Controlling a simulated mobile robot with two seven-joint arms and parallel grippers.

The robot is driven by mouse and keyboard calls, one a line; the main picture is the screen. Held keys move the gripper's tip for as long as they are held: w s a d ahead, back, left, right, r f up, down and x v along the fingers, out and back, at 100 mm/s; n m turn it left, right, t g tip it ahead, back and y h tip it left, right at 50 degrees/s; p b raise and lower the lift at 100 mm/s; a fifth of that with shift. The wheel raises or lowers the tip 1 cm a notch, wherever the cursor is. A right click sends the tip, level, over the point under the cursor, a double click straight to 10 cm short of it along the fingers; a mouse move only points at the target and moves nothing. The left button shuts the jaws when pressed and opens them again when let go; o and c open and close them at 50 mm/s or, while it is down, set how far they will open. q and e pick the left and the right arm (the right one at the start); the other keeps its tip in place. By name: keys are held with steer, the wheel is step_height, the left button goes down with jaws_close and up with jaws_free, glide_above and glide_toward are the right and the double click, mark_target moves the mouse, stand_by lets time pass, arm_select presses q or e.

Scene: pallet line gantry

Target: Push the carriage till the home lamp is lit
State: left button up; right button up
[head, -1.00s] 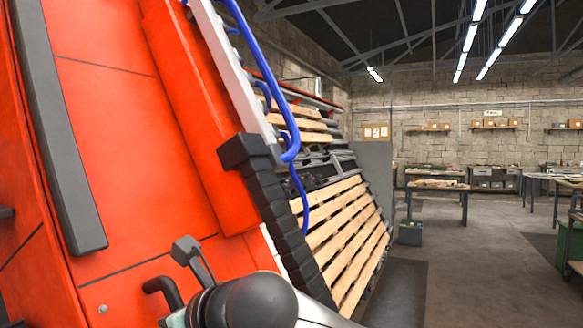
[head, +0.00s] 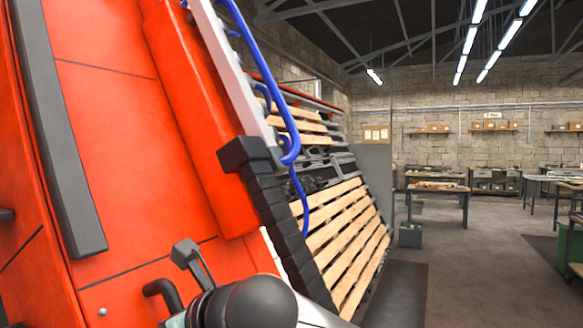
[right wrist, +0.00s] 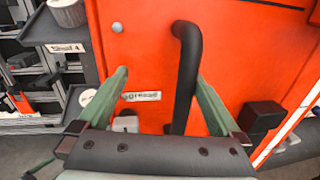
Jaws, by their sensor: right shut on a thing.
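The carriage is a large orange-red body (head: 130,130) filling the left of the head view, tilted in the picture. A black bar handle (head: 162,292) sticks out from its lower front; it also shows in the right wrist view (right wrist: 187,70). In the head view my dark wrist covers most of this gripper. My left gripper is not in view. No lit home lamp can be made out in either view.
Black bellows (head: 278,215) and blue hoses (head: 270,70) run along the carriage's right edge. Beyond are wooden slats (head: 340,235). Open floor (head: 460,270) lies to the right, with workbenches (head: 437,188) farther back. Dark shelves (right wrist: 35,70) stand left of the carriage in the right wrist view.

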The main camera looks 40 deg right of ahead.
steer(key=a, duration=0.1)
steer(key=s+a+n+y, duration=0.1)
steer(key=a, duration=0.1)
steer(key=s+a+y, duration=0.1)
steer(key=shift+s+a+f+n+g, duration=0.2)
steer(key=shift+s+n+g, duration=0.1)
steer(key=shift+g, duration=0.1)
steer(key=shift+s+d+r, duration=0.25)
steer(key=shift+s+r, duration=0.05)
steer(key=shift+v, duration=1.25)
steer(key=a+p+v, duration=0.1)
steer(key=v, duration=0.5)
steer(key=shift+s+r, duration=0.3)
steer(key=shift+s, duration=0.15)
